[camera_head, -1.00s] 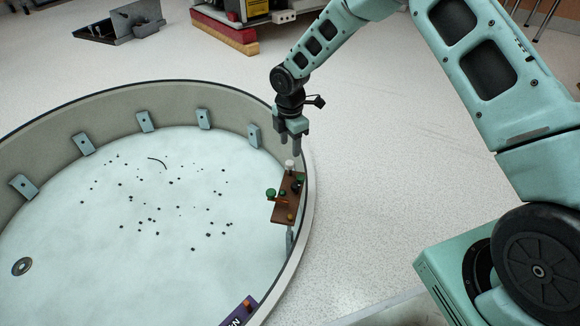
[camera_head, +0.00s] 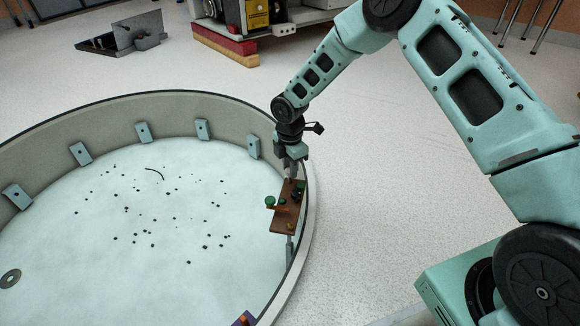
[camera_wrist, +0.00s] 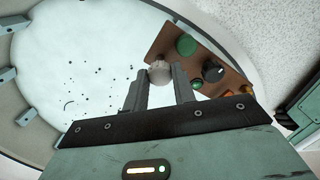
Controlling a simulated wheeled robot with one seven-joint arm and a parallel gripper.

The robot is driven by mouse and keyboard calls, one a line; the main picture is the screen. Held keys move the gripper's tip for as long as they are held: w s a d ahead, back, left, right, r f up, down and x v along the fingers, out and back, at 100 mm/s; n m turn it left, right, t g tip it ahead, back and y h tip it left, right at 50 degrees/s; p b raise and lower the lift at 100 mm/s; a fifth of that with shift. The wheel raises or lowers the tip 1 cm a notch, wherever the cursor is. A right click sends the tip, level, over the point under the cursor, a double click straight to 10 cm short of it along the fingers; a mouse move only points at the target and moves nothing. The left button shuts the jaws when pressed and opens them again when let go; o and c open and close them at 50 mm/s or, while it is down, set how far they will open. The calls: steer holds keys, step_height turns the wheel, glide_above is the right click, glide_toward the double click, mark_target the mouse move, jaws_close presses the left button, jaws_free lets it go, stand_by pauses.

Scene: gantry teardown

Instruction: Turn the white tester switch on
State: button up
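The white tester switch (camera_wrist: 160,72) is a round pale knob at the corner of a brown panel (camera_head: 284,222) on the inner rim of the round tank. In the wrist view it lies at the tips of my gripper (camera_wrist: 160,82), between the two fingers. The fingers are apart, and I cannot tell whether they touch the knob. In the head view my gripper (camera_head: 292,170) is right over the panel's far end and hides the white switch. The panel also bears a green button (camera_wrist: 186,45), a black knob (camera_wrist: 212,72) and an orange part (camera_wrist: 230,92).
The tank's wall (camera_head: 308,215) curves close beside the panel. Light blue plates (camera_head: 143,132) line its inside, and dark specks lie on its pale floor. The speckled floor (camera_head: 390,190) right of the tank is clear. A machine on red and yellow blocks (camera_head: 225,45) stands behind.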

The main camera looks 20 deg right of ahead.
steer(key=shift+r+p, duration=0.15)
steer(key=shift+p, duration=0.3)
steer(key=m+p, duration=0.2)
steer(key=shift+r+p, duration=0.15)
steer(key=shift+p, duration=0.25)
steer(key=m+p, duration=0.2)
steer(key=p, duration=0.1)
steer(key=shift+m, duration=0.4)
steer(key=m+p, duration=0.3)
steer(key=shift+f+m+p, duration=0.15)
steer(key=shift+m+p, duration=0.55)
steer(key=shift+m, duration=0.35)
steer(key=shift+f+m+p, duration=0.1)
steer(key=shift+m+p, duration=0.55)
steer(key=shift+m, duration=0.4)
steer(key=o, duration=1)
